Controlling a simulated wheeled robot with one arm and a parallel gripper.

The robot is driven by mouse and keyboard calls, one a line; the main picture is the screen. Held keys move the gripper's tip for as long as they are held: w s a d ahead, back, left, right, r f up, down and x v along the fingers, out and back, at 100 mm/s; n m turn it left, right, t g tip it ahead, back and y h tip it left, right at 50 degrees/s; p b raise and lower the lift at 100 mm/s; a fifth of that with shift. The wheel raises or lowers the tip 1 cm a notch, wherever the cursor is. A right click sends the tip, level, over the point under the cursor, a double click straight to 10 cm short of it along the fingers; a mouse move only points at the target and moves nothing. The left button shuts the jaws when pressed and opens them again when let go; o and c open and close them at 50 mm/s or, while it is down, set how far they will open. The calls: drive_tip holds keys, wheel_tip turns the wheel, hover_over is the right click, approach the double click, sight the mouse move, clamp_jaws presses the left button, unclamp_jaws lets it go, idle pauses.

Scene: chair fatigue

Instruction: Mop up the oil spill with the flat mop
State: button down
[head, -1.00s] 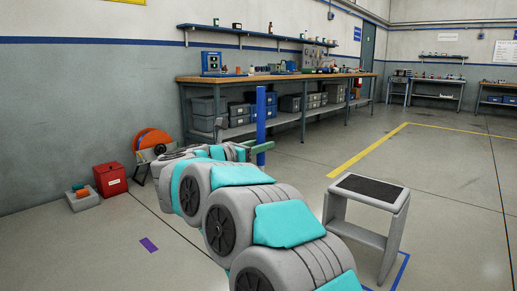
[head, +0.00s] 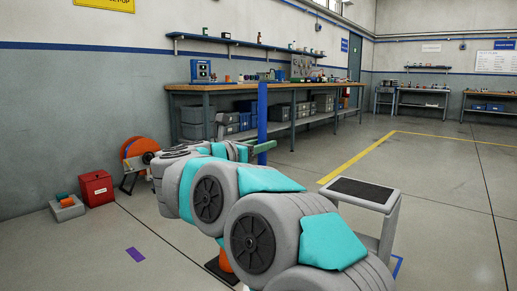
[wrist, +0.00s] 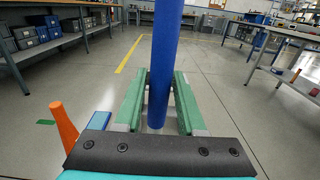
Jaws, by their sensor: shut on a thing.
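The blue upright handle (head: 262,108), which looks like that of the flat mop, stands in my gripper (head: 262,147). In the wrist view the same blue handle (wrist: 165,60) runs between the two green fingers of my gripper (wrist: 159,105), which are shut on it. The handle looks nearly vertical. The mop's flat head is hidden behind my arm in the head view and cannot be made out in the wrist view. I cannot see the oil spill in either view.
A grey step stool (head: 362,190) stands close on the right. An orange cone (head: 225,262) shows partly behind my arm. A red box (head: 97,188) and an orange reel (head: 137,146) stand by the left wall. A long workbench (head: 225,86) lines the back; open floor lies right.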

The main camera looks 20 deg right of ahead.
drive_tip(key=shift+s+d, duration=4.5)
drive_tip(key=shift+s, duration=2.05)
drive_tip(key=w+a, duration=0.4)
drive_tip(key=w, duration=0.1)
drive_tip(key=shift+w+r, duration=0.15)
drive_tip(key=shift+w, duration=0.05)
drive_tip(key=shift+w, duration=0.1)
